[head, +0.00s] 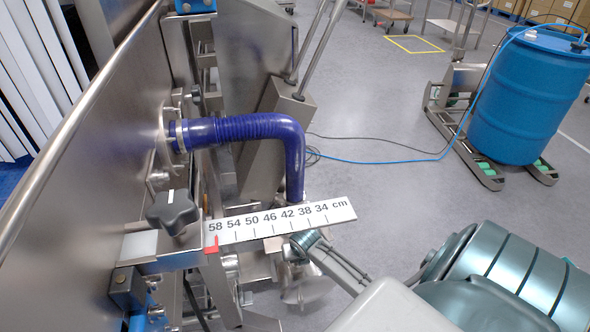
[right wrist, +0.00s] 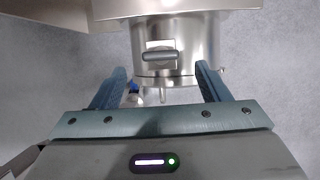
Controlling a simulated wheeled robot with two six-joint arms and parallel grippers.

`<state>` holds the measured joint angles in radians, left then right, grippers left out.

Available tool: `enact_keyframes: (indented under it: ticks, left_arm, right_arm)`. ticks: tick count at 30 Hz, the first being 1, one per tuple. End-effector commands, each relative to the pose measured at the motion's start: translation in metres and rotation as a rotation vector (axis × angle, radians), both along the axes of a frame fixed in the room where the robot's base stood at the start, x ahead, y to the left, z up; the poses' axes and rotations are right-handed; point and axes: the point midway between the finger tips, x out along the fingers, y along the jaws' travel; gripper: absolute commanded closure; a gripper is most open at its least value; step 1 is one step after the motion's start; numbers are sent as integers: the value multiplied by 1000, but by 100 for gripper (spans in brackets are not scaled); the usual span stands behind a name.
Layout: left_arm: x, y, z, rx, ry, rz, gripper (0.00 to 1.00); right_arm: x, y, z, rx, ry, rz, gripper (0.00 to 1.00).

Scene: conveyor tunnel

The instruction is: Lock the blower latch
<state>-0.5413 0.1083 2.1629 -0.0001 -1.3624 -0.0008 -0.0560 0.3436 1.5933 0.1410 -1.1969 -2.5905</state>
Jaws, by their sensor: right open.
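In the right wrist view, a round metal housing (right wrist: 190,40) stands ahead of my right gripper (right wrist: 162,78). A latch with a grey bar handle (right wrist: 160,55) sits on the housing's front, in line with the gap between the fingers. My right gripper is open, with one blue-grey finger on each side of the gap and nothing held. The fingers appear apart from the latch. In the head view my right gripper (head: 306,242) is low, just below the ruler, and its tips are partly hidden. My left gripper is not in view.
A ruler plate (head: 280,220) and black knob (head: 173,211) are close to my right arm. A blue hose (head: 245,128) bends down behind the ruler. A steel machine wall (head: 90,150) fills the left. A blue drum (head: 528,95) stands at right; floor between is clear apart from cables.

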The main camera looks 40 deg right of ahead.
Motion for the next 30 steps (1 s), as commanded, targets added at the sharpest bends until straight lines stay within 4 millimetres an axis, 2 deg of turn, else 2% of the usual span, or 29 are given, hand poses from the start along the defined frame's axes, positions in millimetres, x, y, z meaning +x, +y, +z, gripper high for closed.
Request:
enact_keyframes:
  ticks: [3, 9, 20, 23, 27, 30]
  left_arm:
    - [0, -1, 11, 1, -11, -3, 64]
    - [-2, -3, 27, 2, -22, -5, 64]
    - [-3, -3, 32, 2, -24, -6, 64]
    - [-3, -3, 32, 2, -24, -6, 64]
    - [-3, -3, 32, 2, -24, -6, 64]
    - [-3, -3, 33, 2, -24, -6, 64]
  right_arm:
    - [7, -4, -22, 2, 1, -3, 31]
    - [15, -8, -43, 0, 1, -1, 31]
    - [17, -9, -48, 0, -1, -1, 31]
    - [17, -9, -48, 0, -1, -1, 47]
    - [17, -9, -48, 0, -1, -1, 74]
    - [17, -9, -48, 0, -1, -2, 76]
